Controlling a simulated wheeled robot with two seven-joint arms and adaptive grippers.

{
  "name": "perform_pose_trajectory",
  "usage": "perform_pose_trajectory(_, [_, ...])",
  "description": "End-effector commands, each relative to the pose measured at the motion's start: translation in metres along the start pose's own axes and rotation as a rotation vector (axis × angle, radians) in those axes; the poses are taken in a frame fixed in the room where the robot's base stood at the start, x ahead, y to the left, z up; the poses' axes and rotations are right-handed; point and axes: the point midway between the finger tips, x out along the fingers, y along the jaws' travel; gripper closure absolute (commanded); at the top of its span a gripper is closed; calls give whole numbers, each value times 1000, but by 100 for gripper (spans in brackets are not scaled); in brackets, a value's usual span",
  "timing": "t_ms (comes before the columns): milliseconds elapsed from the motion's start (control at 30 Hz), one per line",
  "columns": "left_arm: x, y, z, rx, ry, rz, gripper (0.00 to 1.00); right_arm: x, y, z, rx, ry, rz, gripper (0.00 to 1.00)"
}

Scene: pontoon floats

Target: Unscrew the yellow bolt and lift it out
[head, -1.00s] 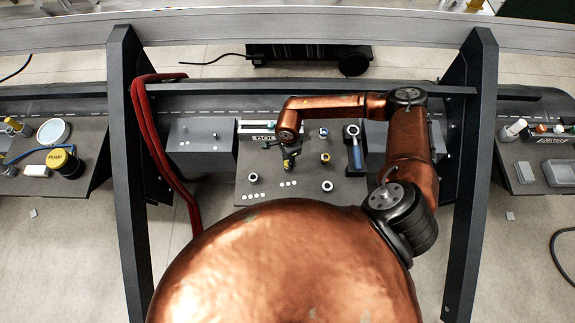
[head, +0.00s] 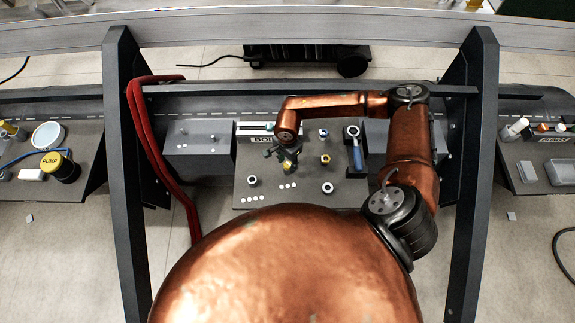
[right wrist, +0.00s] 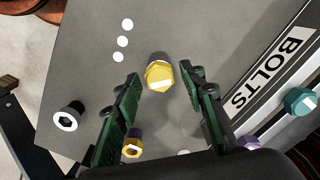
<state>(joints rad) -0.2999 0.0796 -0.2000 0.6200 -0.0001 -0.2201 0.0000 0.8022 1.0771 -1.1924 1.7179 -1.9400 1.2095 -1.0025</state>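The yellow bolt (right wrist: 159,75) has a hexagonal head and stands in the grey board (right wrist: 95,50), seen from above in the right wrist view. My right gripper (right wrist: 164,78) is open, with its two green-padded fingers on either side of the view and the bolt head between and just beyond their tips. I see no finger touching the bolt. My left gripper is not in view.
Near the bolt are a gold bolt with a purple collar (right wrist: 133,142), a black socket with a white rim (right wrist: 68,118), a teal bolt (right wrist: 299,101) and a strip marked BOLTS (right wrist: 268,68). A blue-handled tool (head: 357,152) lies to the right on the board.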

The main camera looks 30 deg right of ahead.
Motion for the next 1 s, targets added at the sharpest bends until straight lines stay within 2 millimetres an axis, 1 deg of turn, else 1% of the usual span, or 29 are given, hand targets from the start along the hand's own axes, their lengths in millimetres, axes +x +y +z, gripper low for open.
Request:
perform_pose_trajectory(67, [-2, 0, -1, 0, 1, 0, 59, -1, 0, 0, 44, 0, 1, 62])
perform_pose_trajectory(167, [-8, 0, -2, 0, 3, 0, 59, -2, 0, 0, 177, 0, 1, 62])
perform_pose_trajectory(633, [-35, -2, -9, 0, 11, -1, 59, -2, 1, 0, 897, 1, 1, 62])
perform_pose_trajectory(733, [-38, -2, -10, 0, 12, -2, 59, -2, 1, 0, 999, 1, 2, 62])
perform_pose_trajectory(933, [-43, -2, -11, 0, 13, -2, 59, -1, 0, 0, 1108, 1, 1, 62])
perform_pose_trajectory(1000, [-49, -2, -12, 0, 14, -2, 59, -2, 1, 0, 1202, 2, 2, 62])
